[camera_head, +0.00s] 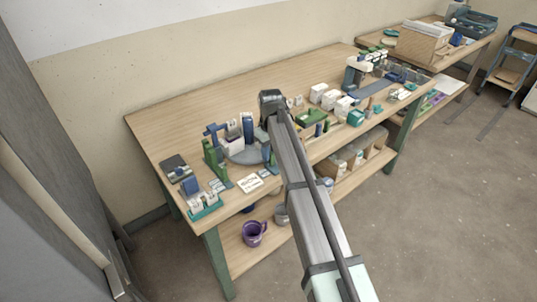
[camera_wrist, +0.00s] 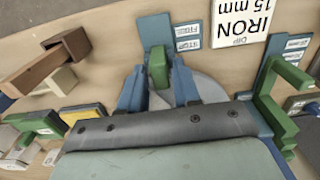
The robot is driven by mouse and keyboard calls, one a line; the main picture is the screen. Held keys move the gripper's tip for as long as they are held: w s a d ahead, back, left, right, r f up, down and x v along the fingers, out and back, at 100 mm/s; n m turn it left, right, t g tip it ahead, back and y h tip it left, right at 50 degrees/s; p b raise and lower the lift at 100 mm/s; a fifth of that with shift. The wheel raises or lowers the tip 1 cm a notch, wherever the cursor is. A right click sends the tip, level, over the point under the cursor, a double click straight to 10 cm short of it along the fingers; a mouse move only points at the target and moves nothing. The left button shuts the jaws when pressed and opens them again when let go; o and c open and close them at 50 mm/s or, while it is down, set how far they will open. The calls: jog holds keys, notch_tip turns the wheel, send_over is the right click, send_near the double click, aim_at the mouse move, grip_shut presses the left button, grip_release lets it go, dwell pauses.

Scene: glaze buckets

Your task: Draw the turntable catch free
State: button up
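The turntable (camera_head: 250,156) is a grey disc near the left end of the bench, with white and dark blue pieces on it. Its edge also shows in the wrist view (camera_wrist: 208,88). At its rim is the blue catch (camera_head: 268,154), with an upright green tab (camera_wrist: 157,68) in the wrist view. My gripper (camera_wrist: 158,72) has its two blue-grey fingers on either side of this tab. The tab is between the fingers; whether they touch it is not clear. In the head view, my arm hides the gripper.
A green stand (camera_wrist: 274,110) is at the right of the wrist view; a brown block piece (camera_wrist: 65,48) is at the left. Several white buckets (camera_head: 330,99) stand further right on the bench.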

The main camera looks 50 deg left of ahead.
aim_at(273, 166)
grip_shut()
jog(key=shift+d, duration=0.9)
dwell(0.4)
jog(key=shift+o, duration=1)
grip_release()
jog(key=shift+r, duration=0.1)
notch_tip(273, 166, up, 7)
